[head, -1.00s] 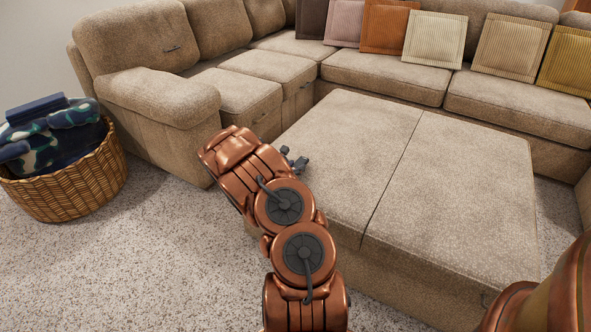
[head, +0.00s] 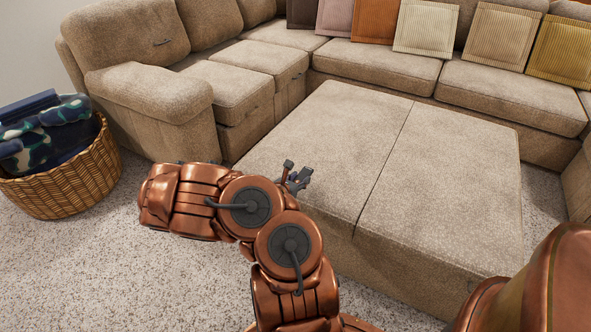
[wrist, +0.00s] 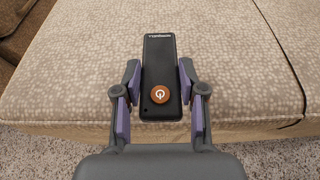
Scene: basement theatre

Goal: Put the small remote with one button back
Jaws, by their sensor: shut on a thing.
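The small remote (wrist: 160,70) is black and slim, with one round orange button near its end closest to me. My gripper (wrist: 160,82) is shut on the remote, with a finger on each long side. In the wrist view the remote shows over the beige ottoman, near its front edge. I cannot tell how high it is above the surface. In the head view my gripper (head: 296,176) is at the ottoman's near left corner, and the remote cannot be made out there.
The beige ottoman (head: 440,180) has a broad, bare top. A sectional sofa (head: 375,75) with several cushions (head: 426,27) runs behind it. A wicker basket (head: 70,180) with blue blankets stands at the left. Speckled carpet (head: 90,265) is clear at the front left.

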